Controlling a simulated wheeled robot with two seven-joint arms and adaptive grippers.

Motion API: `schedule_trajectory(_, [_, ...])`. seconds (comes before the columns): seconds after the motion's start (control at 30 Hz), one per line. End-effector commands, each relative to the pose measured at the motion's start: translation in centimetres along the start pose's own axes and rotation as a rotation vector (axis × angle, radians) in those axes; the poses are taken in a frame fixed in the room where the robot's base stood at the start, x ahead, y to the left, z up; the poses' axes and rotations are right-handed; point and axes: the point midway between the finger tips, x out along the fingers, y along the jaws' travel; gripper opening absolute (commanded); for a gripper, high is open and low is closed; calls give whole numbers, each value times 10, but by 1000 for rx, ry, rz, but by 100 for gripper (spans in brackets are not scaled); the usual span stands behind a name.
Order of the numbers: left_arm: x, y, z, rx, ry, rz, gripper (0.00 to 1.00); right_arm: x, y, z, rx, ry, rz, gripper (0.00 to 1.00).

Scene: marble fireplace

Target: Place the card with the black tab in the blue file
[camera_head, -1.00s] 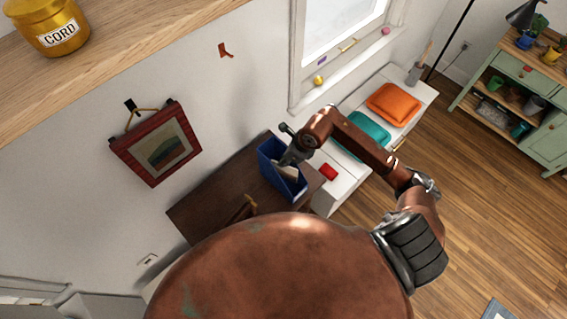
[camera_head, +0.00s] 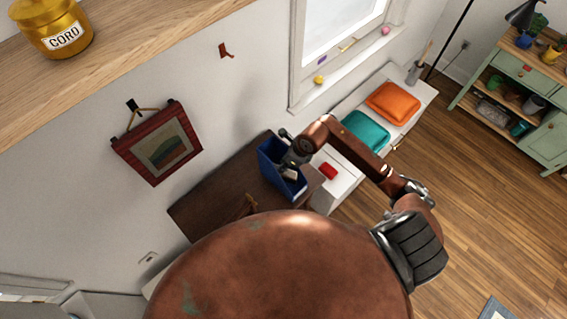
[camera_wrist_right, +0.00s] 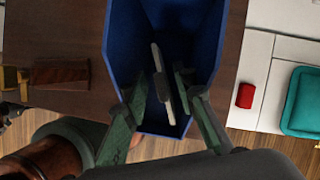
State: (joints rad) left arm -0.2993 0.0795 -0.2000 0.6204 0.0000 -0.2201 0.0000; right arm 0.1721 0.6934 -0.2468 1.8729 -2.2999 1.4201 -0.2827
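The blue file (camera_head: 272,160) stands open-topped on the dark brown table, and its inside shows in the right wrist view (camera_wrist_right: 205,35). A pale card (camera_wrist_right: 159,70) is seen nearly edge-on inside the file. A small whitish part of it shows in the head view (camera_head: 290,174). My right gripper (camera_wrist_right: 160,88) is over and partly in the file. Its two fingers are apart, one on each side of the card, with visible gaps between. My left gripper is not in view.
The dark table (camera_head: 205,204) bears a small brown wooden object (camera_head: 247,205). A red object (camera_head: 328,171) lies on the white bench to the right, with a teal cushion (camera_head: 366,131) and an orange cushion (camera_head: 393,102). The wall is close behind the file.

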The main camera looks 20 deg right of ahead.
Motion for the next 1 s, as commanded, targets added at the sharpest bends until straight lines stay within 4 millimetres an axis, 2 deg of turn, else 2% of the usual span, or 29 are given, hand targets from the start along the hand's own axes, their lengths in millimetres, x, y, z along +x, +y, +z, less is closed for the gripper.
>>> schedule_trajectory(0.2, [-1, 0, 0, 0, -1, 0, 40, -1, 0, 1, 0, 0, 0, 25])
schedule_trajectory(0.33, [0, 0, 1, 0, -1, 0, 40, -10, -1, 1, -1, -1, -3, 25])
schedule_trajectory(0.8, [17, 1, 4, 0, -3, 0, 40, -100, -1, 1, -3, 0, -3, 25])
schedule_trajectory(1.0, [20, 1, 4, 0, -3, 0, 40, -119, 0, 1, 0, 0, 0, 25])
